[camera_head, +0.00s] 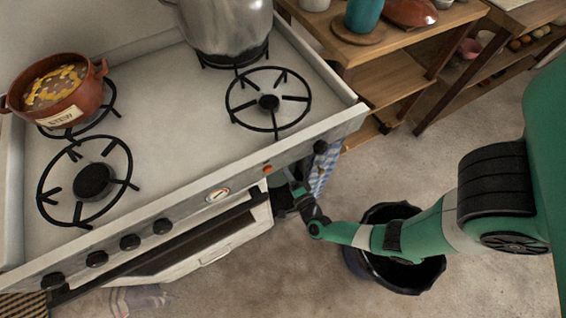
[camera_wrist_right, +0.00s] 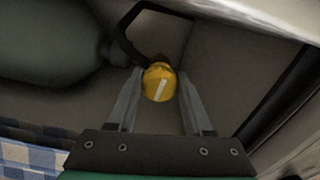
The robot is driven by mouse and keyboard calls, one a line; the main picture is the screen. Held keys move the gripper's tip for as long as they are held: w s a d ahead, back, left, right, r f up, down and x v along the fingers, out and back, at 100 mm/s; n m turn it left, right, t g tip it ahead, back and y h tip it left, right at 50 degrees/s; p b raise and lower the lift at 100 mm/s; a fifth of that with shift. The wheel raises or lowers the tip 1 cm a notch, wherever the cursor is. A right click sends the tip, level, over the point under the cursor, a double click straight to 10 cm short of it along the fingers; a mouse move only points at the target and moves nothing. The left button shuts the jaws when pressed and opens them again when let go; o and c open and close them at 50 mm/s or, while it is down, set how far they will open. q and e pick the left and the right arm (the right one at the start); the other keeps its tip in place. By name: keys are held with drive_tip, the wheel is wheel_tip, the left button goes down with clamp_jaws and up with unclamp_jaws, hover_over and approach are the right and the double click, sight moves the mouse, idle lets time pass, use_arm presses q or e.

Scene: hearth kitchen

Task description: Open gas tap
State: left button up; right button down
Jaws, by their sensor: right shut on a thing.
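The gas tap is a round yellow knob (camera_wrist_right: 159,82) with a white line across its face, slightly tilted from the lengthwise direction of the fingers in the right wrist view. My right gripper (camera_wrist_right: 160,86) is shut on it, one fingertip at each side. In the head view my right gripper (camera_head: 283,196) reaches in low at the right front corner of the stove (camera_head: 200,130), and the tap is hidden there. My left gripper is not in view.
A dark green rounded body (camera_wrist_right: 45,55) and a black pipe (camera_wrist_right: 125,35) lie close to the tap. A checked cloth (camera_head: 322,172) hangs by the stove corner. A black bin (camera_head: 425,275) stands under my right arm. The oven door (camera_head: 215,245) stands partly open.

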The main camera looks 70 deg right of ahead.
drive_tip(key=shift+n, duration=0.5)
drive_tip(key=shift+c, duration=1.5)
unclamp_jaws()
drive_tip(key=p+v, duration=0.2)
drive_tip(key=v, duration=0.9)
drive_tip(key=shift+s+a+p, duration=0.2)
drive_tip(key=shift+s+p, duration=0.05)
drive_tip(key=shift+p, duration=0.1)
